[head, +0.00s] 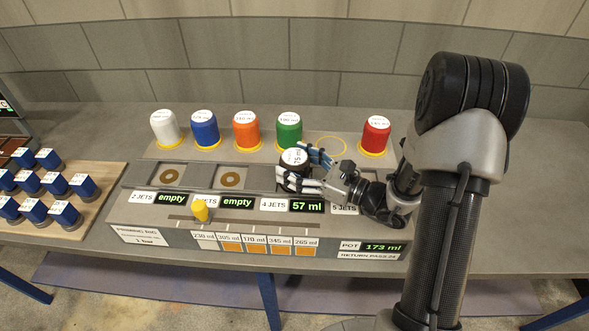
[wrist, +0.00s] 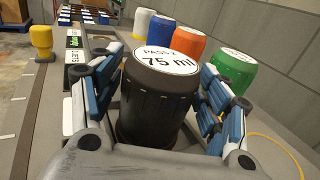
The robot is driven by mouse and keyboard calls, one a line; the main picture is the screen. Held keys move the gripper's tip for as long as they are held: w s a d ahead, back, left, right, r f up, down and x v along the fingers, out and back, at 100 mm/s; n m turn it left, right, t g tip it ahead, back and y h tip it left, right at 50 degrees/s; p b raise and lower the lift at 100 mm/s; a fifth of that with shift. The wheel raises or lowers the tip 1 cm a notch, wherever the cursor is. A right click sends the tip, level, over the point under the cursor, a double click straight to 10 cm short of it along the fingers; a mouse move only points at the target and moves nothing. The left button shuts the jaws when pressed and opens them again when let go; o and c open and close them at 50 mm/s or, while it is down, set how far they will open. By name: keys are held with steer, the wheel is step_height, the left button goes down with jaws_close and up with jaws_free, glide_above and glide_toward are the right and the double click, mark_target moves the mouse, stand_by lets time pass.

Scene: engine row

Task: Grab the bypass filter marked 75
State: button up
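The black bypass filter marked 75 ml (wrist: 158,98) stands upright in the wrist view, with a white label on its top. In the head view the filter (head: 294,158) stands in the bench's third recess, behind the 4 JETS display reading 57 ml. My gripper (head: 308,166) reaches in from the right, with one finger on the near side and one behind. In the wrist view my gripper's fingers (wrist: 165,95) are spread on both sides of the filter, with narrow gaps seeming to show. The filter's lower part is partly hidden.
White (head: 165,128), blue (head: 205,130), orange (head: 246,131), green (head: 288,131) and red (head: 376,135) filters stand along the back ledge. An empty yellow ring (head: 330,137) lies between green and red. A yellow knob (head: 200,210) is in front. Blue blocks fill a board at left.

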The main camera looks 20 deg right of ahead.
steer(key=shift+r, duration=0.1)
steer(key=c, duration=1.2)
